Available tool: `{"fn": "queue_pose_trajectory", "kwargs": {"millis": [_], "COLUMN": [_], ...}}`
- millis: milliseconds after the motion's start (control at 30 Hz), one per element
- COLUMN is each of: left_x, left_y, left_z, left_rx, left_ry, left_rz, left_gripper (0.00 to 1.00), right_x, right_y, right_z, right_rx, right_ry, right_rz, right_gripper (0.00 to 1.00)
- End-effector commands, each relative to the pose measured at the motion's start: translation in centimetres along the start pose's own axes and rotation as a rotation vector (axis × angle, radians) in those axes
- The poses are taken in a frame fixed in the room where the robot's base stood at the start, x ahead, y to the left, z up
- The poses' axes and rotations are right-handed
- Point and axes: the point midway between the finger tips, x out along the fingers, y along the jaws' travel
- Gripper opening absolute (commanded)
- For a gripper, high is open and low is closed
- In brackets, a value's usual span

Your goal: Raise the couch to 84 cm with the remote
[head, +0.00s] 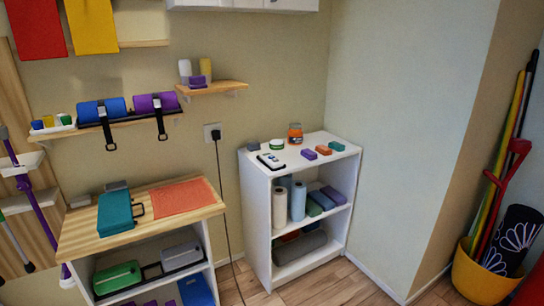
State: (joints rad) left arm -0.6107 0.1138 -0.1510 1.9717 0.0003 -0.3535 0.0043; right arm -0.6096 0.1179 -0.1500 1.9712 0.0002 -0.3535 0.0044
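A small white and dark device (270,160) lies on the top of the white shelf unit (257,185), near its front left. It may be the remote, but it is too small to tell, and no display reading can be made out. The couch cannot be made out in the head view. Neither of my grippers is in view.
On the same top are an orange jar (295,134), a white tub (277,144) and several small coloured blocks. A wooden-topped bench (165,226) with a teal case (115,213) stands to the left. A yellow bucket (480,285) with poles stands at the right.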

Motion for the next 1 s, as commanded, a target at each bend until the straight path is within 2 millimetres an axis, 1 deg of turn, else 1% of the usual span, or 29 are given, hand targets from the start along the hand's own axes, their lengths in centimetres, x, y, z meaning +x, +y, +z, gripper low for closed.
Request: {"fn": "queue_pose_trajectory", "kwargs": {"millis": [367, 400, 433, 667, 1000], "left_x": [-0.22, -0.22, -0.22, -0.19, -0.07], "left_y": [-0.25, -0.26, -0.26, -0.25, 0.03], "left_z": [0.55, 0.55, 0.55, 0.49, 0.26], "left_rx": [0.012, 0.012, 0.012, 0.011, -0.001], "left_ry": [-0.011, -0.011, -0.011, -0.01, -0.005], "left_rz": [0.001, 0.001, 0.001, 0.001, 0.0], "left_gripper": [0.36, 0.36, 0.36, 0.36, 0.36], "right_x": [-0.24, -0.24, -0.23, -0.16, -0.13], "right_y": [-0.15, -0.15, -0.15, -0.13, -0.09], "right_z": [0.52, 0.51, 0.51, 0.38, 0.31], "right_rx": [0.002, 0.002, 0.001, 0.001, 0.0], "right_ry": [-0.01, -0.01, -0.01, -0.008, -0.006], "right_rz": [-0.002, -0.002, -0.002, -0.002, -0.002], "right_gripper": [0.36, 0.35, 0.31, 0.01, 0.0]}}
